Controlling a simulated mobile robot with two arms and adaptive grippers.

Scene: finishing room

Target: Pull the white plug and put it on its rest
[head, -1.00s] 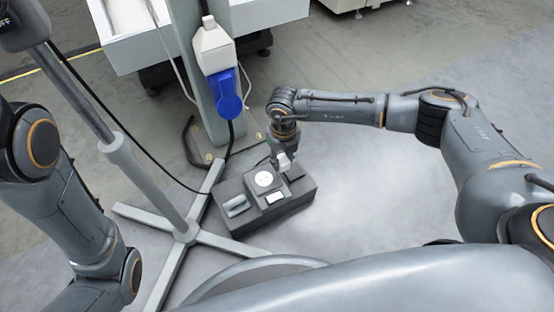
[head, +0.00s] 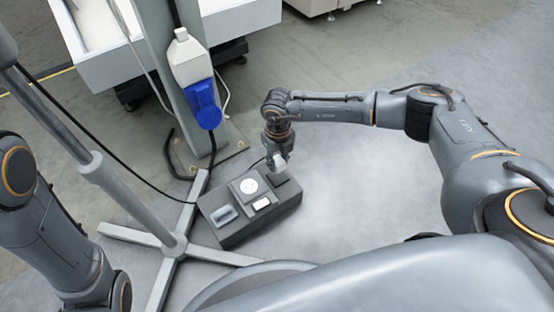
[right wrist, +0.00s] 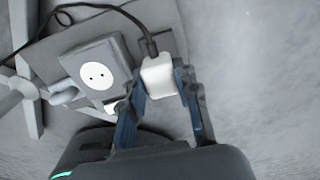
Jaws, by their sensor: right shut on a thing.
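My right gripper (head: 279,163) is shut on the white plug (right wrist: 159,76), which shows clearly in the right wrist view between the two fingers (right wrist: 160,83). A black cord runs from the plug's far end. The plug is out of the socket; the round white socket face (head: 249,186) with two holes is bare, also in the right wrist view (right wrist: 95,75). The plug is beside the socket, near a dark pad (head: 287,181) at the box's right end. I cannot tell whether it touches that pad. My left gripper is not in view; only part of its arm shows.
The dark box (head: 235,237) stands on the floor, with a grey part (head: 222,215) and a small white piece (head: 261,204) on top. A stand's crossed legs (head: 180,247) lie left of it. A blue connector (head: 204,104) hangs behind. Floor to the right is clear.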

